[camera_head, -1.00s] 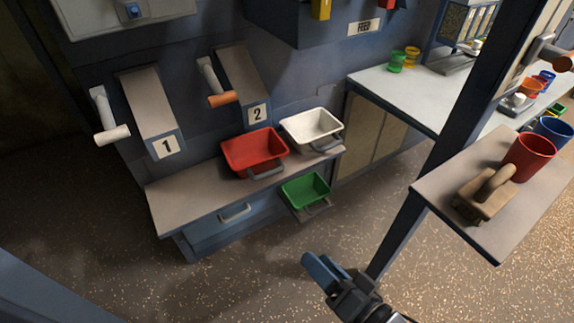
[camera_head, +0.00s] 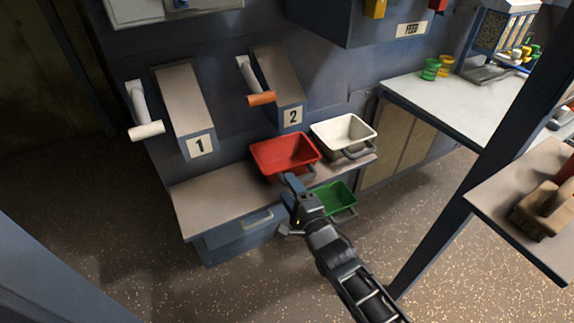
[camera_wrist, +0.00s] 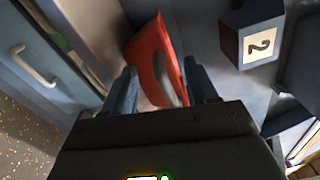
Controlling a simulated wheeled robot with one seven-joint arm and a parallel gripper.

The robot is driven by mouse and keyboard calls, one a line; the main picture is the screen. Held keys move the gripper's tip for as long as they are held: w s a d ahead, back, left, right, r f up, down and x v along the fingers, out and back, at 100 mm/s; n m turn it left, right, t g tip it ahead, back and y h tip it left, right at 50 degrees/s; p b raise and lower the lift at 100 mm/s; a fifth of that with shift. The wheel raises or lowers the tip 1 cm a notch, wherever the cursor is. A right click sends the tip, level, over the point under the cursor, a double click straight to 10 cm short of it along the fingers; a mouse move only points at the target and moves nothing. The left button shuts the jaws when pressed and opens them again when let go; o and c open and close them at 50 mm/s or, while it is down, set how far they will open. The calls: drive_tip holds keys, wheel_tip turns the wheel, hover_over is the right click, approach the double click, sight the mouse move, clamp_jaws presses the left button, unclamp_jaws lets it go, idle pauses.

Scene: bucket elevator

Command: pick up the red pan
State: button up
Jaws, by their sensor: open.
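The red pan (camera_head: 283,152) sits on the low bench (camera_head: 214,190) below chute 2, with its grey handle toward the front right. My gripper (camera_head: 292,187) is at the pan's front edge in the head view and partly covers the handle. In the wrist view the red pan (camera_wrist: 148,50) shows ahead of the two open fingers (camera_wrist: 163,88), and the grey handle (camera_wrist: 164,82) appears between them. I cannot tell whether the fingers touch it. The jaws are open and hold nothing.
A white pan (camera_head: 343,133) stands right of the red pan. A green pan (camera_head: 333,198) is lower, behind my gripper. Chute 1 (camera_head: 187,110) and chute 2 (camera_head: 275,85) rise behind. A dark post (camera_head: 480,185) and a side shelf (camera_head: 530,200) stand at right.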

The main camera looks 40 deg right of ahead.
drive_tip(key=x, duration=0.4)
drive_tip(key=shift+w+d+r+b, duration=0.15)
drive_tip(key=shift+w+b, duration=0.05)
drive_tip(key=shift+b, duration=0.1)
clamp_jaws()
